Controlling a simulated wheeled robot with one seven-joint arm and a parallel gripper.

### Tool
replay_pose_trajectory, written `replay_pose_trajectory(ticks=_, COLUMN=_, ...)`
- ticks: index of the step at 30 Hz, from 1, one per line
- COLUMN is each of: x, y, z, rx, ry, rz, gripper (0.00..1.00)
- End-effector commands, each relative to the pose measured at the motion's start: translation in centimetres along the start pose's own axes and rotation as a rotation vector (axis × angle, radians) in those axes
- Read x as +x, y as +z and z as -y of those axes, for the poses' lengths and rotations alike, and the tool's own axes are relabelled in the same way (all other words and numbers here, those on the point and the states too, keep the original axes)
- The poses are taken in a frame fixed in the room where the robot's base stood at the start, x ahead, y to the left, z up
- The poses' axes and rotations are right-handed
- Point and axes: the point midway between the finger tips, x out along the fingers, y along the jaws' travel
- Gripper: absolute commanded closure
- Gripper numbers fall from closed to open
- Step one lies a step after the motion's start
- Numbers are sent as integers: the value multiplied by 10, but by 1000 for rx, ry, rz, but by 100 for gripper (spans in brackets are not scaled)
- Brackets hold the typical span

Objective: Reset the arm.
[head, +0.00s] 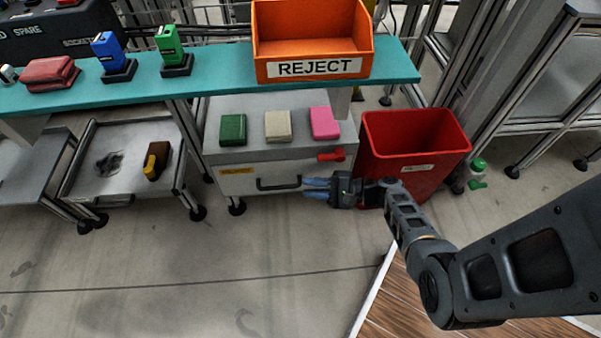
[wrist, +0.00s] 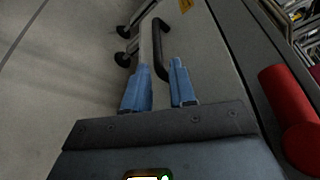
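My gripper (head: 306,188) is at the right end of the black drawer handle (head: 279,184) in the head view. Its two blue fingers point left at the front of the grey cabinet (head: 215,158). In the wrist view my gripper (wrist: 160,78) has a clear gap between its fingers, so it is open. The black handle (wrist: 161,45) lies ahead, its near end showing in that gap. I cannot tell whether the fingers touch it. The drawer looks shut.
A red bin (head: 400,165) stands right beside my gripper. A red lever (head: 331,156) sticks out above the fingers. Green, beige and pink blocks lie on the cabinet top. An orange REJECT box (head: 310,68) stands on the teal shelf (head: 215,70). Floor in front is clear.

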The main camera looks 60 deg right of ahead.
Motion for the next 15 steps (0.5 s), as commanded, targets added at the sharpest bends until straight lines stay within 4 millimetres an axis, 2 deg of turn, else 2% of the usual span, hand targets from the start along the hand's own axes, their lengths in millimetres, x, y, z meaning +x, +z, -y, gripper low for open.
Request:
replay_pose_trajectory(ticks=10, x=-2, y=0, z=-4, rx=-7, ry=15, rz=-6, gripper=75)
replay_pose_trajectory(ticks=13, x=-10, y=3, z=-22, rx=-42, ry=82, rz=-33, gripper=75)
replay_pose_trajectory(ticks=15, x=-23, y=5, z=-42, rx=-95, ry=168, rz=-69, gripper=75)
